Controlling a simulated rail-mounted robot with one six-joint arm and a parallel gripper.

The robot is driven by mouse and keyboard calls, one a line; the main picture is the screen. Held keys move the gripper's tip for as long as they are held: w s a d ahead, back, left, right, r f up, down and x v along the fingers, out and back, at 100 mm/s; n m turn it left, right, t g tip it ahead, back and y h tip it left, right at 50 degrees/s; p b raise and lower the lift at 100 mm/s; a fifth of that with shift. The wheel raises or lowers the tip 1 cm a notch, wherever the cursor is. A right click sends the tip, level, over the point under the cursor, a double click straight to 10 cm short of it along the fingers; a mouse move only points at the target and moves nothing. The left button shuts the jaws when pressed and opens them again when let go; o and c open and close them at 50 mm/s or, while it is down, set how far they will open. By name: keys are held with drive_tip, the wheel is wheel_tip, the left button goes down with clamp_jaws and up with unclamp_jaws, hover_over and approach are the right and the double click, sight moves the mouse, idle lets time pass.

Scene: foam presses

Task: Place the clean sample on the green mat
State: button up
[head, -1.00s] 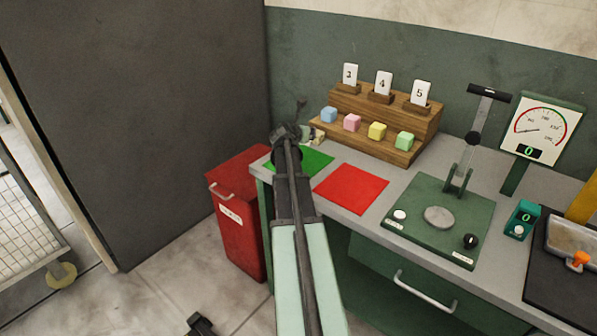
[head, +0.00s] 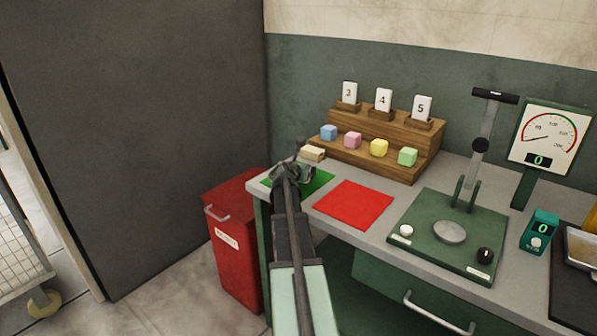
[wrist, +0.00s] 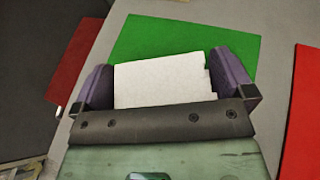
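The white sample (wrist: 160,82) is a pale block with a notched right edge. It sits between the purple fingers of my gripper (wrist: 162,76) in the wrist view, with both fingers against its sides. The green mat (wrist: 165,40) lies beyond and under it there.
A red mat (head: 353,205) lies right of the green one. The green press (head: 450,235) stands to the right. A red bin (head: 235,240) stands left of the bench.

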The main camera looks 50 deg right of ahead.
drive_tip(key=shift+r+p, duration=0.35)
drive_tip(key=p+v, duration=0.4)
drive_tip(key=v, duration=0.7)
drive_tip(key=shift+s+a+r, duration=0.1)
drive_tip(key=shift+s, duration=0.05)
drive_tip(key=shift+s+a, duration=0.1)
drive_tip(key=shift+a, duration=0.25)
drive_tip(key=w+a+f+m+g+y, duration=0.1)
drive_tip(key=a+f+m+y, duration=0.3)
drive_tip(key=a, duration=0.7)
drive_tip(key=w+a+f+m+y, duration=0.15)
drive_tip(key=a+m, duration=0.45)
drive_tip(key=a, duration=0.6)
drive_tip(key=w+a+f+m+g+y, duration=0.1)
drive_tip(key=a+f+m+y, duration=0.35)
drive_tip(key=a, duration=0.65)
drive_tip(key=s+a+m+g+y, duration=0.1)
drive_tip(key=s+a+m, duration=0.2)
drive_tip(key=a, duration=0.5)
drive_tip(key=s+a+m+g+y, duration=0.1)
drive_tip(key=s+a+m, duration=0.2)
drive_tip(key=a, duration=0.5)
drive_tip(key=shift+s+f+m+g+y, duration=0.3)
drive_tip(key=shift+f+m+y, duration=0.1)
drive_tip(key=shift+m, duration=0.35)
